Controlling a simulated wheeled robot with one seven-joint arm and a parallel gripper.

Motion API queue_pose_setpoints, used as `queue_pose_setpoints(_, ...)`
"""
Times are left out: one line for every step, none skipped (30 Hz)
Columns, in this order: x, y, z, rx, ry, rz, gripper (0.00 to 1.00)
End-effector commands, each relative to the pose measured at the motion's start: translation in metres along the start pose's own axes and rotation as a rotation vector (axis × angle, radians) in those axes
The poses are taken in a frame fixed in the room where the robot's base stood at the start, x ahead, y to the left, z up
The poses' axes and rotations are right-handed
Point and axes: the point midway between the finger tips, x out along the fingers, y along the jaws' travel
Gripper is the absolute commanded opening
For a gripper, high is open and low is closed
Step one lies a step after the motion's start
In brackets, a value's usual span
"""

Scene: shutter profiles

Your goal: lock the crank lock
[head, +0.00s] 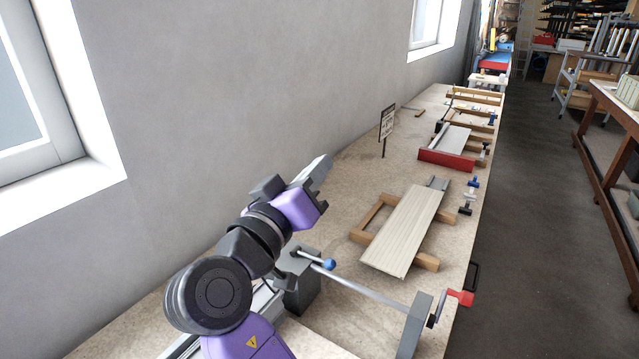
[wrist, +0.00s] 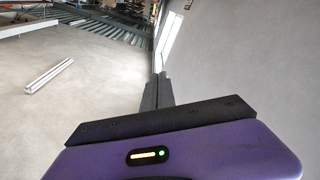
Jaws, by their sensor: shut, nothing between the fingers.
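A grey block (head: 300,284) on the bench carries a short lever with a blue ball knob (head: 329,264). A long grey rod (head: 365,291) runs from there to an upright grey plate (head: 414,328). At the plate's right is a crank with a red part (head: 460,297) and a dark handle. I cannot tell which of these parts is the lock. My gripper (head: 323,206), with a purple body, is above and behind the blue knob in the picture, apart from the crank. In the wrist view its dark fingers (wrist: 161,80) are together, with nothing between them.
A ribbed light panel (head: 405,230) lies on wooden supports to the right. A small sign (head: 387,124) stands on the bench (head: 345,190). Farther back is a red-fronted fixture (head: 446,160). The grey wall (head: 240,90) borders the bench at left. A white profile (wrist: 48,76) shows in the wrist view.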

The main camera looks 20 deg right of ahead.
Motion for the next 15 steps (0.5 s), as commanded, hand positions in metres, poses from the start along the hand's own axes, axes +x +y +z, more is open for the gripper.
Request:
queue_pose_setpoints(-0.012,-0.009,-0.006,-0.009,0.014,-0.025,0.0)
queue_pose_setpoints(-0.021,-0.019,-0.006,-0.028,0.019,-0.041,0.0)
queue_pose_setpoints(-0.034,-0.035,-0.003,-0.051,0.018,-0.064,0.0)
queue_pose_setpoints(-0.047,-0.048,0.001,-0.065,0.013,-0.081,0.0)
queue_pose_setpoints(-0.059,-0.062,0.01,-0.068,-0.004,-0.094,0.0)
queue_pose_setpoints(-0.077,-0.079,0.024,-0.064,-0.03,-0.103,0.0)
queue_pose_setpoints(-0.089,-0.089,0.035,-0.055,-0.052,-0.103,0.0)
queue_pose_setpoints(-0.099,-0.096,0.047,-0.042,-0.074,-0.097,0.0)
queue_pose_setpoints(-0.108,-0.103,0.061,-0.018,-0.102,-0.083,0.0)
queue_pose_setpoints(-0.115,-0.106,0.07,0.0,-0.12,-0.072,0.0)
queue_pose_setpoints(-0.118,-0.107,0.079,0.022,-0.138,-0.054,0.0)
queue_pose_setpoints(-0.122,-0.108,0.088,0.049,-0.158,-0.034,0.0)
queue_pose_setpoints(-0.122,-0.106,0.093,0.073,-0.172,-0.017,0.0)
queue_pose_setpoints(-0.123,-0.106,0.097,0.09,-0.182,-0.005,0.0)
queue_pose_setpoints(-0.122,-0.104,0.1,0.117,-0.193,0.006,0.0)
